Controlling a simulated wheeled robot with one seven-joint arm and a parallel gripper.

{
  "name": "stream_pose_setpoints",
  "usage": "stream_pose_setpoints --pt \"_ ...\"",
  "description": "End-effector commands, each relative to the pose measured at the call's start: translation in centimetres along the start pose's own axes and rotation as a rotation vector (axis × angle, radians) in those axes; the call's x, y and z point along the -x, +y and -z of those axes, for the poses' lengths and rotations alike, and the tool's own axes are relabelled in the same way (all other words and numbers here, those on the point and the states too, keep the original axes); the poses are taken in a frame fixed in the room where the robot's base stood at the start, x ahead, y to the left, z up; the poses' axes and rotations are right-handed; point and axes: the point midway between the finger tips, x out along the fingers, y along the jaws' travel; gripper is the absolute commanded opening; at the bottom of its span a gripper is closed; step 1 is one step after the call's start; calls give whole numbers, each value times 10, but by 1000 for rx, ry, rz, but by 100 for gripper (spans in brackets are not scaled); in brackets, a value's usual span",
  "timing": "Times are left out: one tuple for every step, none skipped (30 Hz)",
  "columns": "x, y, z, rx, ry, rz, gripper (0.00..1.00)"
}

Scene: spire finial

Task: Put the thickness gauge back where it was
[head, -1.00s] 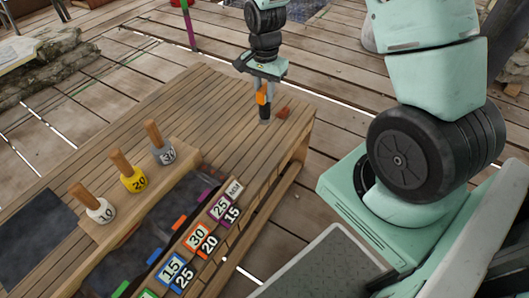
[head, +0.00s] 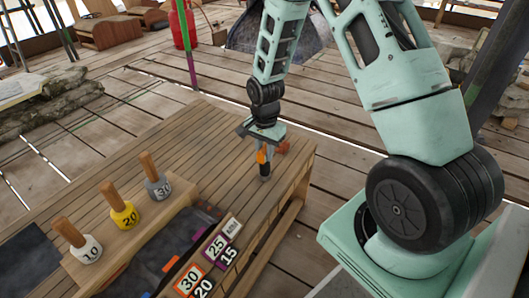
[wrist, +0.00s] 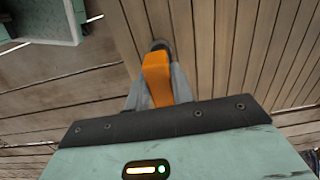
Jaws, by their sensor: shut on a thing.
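The thickness gauge (head: 264,172), orange above with a dark lower end, hangs upright below my gripper (head: 262,153). My gripper is shut on its orange part, over the bare right part of the wooden table near its far right corner. In the wrist view the gauge's orange body (wrist: 157,78) sits between the grey fingers (wrist: 157,92), with its dark round end beyond. I cannot tell whether its lower end touches the tabletop.
A small reddish-brown block (head: 282,147) lies on the wooden table (head: 215,130) just beyond the gauge. Number cards (head: 190,279) line a dark tray at the front.

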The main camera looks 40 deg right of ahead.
Motion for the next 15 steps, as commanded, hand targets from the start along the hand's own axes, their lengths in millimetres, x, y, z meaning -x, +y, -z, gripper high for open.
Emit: stream_pose_setpoints --pt "1 0 0 0 0 0 0" --pt "1 0 0 0 0 0 0" --pt "0 0 0 0 0 0 0" --pt "0 0 0 0 0 0 0" --pt "-2 0 0 0 0 -1 0" --pt "-3 0 0 0 0 -1 0" --pt "-2 0 0 -1 0 -1 29" --pt "-2 0 0 -1 0 -1 37" --pt "-2 0 0 -1 0 -1 45" --pt "-2 0 0 0 0 -1 45" --pt "-2 0 0 0 0 -1 45" --pt "-2 0 0 0 -1 -1 45" --pt "-2 0 0 0 -1 -1 45" --pt "-2 0 0 0 -1 -1 45" --pt "-2 0 0 0 -1 -1 45"
